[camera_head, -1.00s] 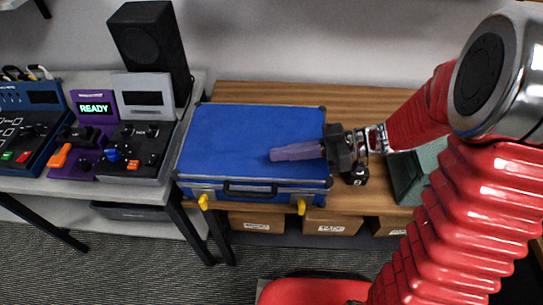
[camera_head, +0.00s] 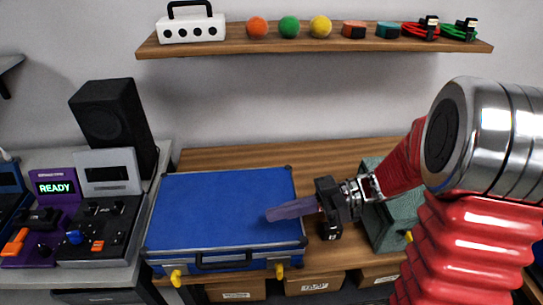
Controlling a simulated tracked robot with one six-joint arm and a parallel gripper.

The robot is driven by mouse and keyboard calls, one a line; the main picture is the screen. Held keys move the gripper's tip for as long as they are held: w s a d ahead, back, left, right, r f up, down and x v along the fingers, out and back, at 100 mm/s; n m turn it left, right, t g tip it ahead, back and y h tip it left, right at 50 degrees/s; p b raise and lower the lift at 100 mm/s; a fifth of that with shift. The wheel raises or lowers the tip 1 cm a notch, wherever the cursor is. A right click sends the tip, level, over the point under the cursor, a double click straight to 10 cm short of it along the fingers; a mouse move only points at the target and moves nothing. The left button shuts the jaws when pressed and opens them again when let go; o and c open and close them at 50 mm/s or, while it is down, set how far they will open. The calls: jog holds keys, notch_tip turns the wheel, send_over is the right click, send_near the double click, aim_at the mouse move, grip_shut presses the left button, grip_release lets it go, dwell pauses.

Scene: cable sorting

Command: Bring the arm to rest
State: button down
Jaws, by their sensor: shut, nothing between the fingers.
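My gripper (camera_head: 290,209) is at the end of my red arm, right of centre. Its purple fingers are together with nothing between them. They point left and show in front of the right part of the blue case's lid. The blue case (camera_head: 215,205) is closed and lies on the wooden bench, with a dark handle and yellow latches at its front. I cannot tell how far the fingers are above the lid.
A teal box (camera_head: 397,222) stands on the wooden bench (camera_head: 300,155), partly behind my arm. A black speaker (camera_head: 112,120) and consoles (camera_head: 100,232) stand at the left. A wall shelf (camera_head: 225,44) above holds a white box, balls, small blocks and cables.

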jog(key=shift+s+a+r, duration=0.1)
jog(key=shift+s, duration=0.2)
jog(key=s+d+m+h, duration=0.2)
jog(key=s+m+h, duration=0.5)
jog(key=s+h, duration=0.2)
jog(key=d+r+m+t+h, duration=0.6)
jog(key=d+m, duration=0.2)
jog(key=m, duration=0.1)
jog(key=shift+s+d+r+t, duration=0.2)
jog(key=shift+s+r+t, duration=0.05)
jog(key=shift+s+t, duration=0.05)
jog(key=shift+a, duration=0.1)
dwell(0.4)
